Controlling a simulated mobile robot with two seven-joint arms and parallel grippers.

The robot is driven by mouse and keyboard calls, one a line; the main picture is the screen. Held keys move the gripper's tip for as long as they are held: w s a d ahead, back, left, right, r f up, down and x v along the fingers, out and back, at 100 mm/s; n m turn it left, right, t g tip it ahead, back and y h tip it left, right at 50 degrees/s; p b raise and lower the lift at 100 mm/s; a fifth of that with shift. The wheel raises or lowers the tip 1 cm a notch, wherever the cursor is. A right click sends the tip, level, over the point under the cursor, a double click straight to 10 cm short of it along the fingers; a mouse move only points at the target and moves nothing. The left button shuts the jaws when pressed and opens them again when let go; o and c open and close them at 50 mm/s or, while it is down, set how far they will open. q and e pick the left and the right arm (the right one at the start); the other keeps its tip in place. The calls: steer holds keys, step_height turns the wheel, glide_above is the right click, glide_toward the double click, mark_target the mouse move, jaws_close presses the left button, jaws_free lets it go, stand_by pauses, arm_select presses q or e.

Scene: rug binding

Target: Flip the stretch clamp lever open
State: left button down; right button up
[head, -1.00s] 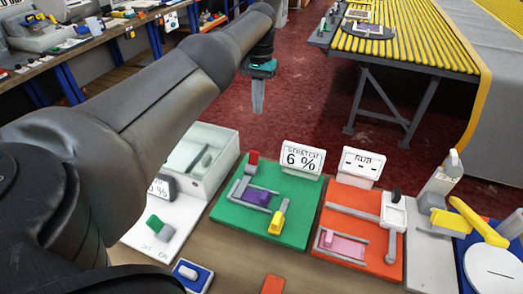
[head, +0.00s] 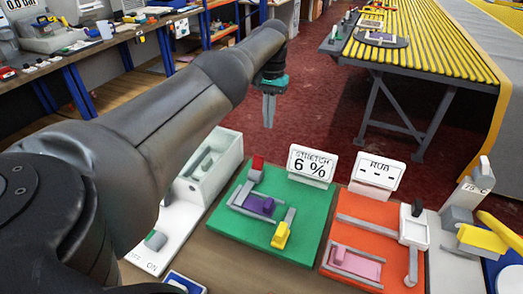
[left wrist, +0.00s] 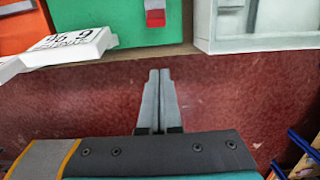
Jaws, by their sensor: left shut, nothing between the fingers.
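The green stretch board (head: 312,215) lies on the bench, with a white sign (head: 312,164) reading STRETCH 6 % at its far edge. On it are a red lever-like block (head: 257,163) at the far end, a purple block (head: 259,204) between grey rails, and a yellow lever-like handle (head: 281,235) at the near right. The frames do not show which is the clamp lever. My left gripper (head: 269,125) is shut and empty, beyond the board and apart from it, over the red floor. The left wrist view shows its fingers (left wrist: 158,78) together, with the red block (left wrist: 155,16) near the board's edge. My right gripper is not in view.
An orange board (head: 338,235) with a RUB sign (head: 378,172) lies to the right of the green one. A white open-topped box (head: 228,163) stands to its left. A roller table (head: 425,60) stands farther back. The floor around the gripper is clear.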

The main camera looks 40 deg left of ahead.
mark_target(257, 165)
arm_select(q)
steer(key=f+b, duration=0.1)
steer(key=f, duration=0.2)
steer(key=f+b, duration=0.1)
steer(key=f, duration=0.3)
steer(key=s+f+b, duration=0.1)
steer(key=f, duration=0.2)
steer(key=shift+d+f, duration=0.1)
steer(key=shift+f, duration=0.1)
steer(key=shift+s+r+p, duration=0.1)
steer(key=shift+r+p, duration=0.4)
steer(key=shift+p, duration=0.25)
steer(key=shift+s+r+p, duration=0.25)
steer(key=shift+s+p, duration=0.05)
steer(key=shift+p, duration=0.4)
steer(key=shift+s+d+r+p, duration=0.25)
steer(key=shift+s+p, duration=0.3)
steer(key=shift+p, duration=0.4)
steer(key=shift+s+d+r+p, duration=0.15)
steer(key=shift+s+p, duration=0.1)
steer(key=shift+s, duration=0.15)
steer(key=shift+s+d+r+p, duration=0.1)
steer(key=shift+s+d+p, duration=0.05)
steer(key=shift+s+p, duration=0.15)
steer(key=shift+s, duration=0.1)
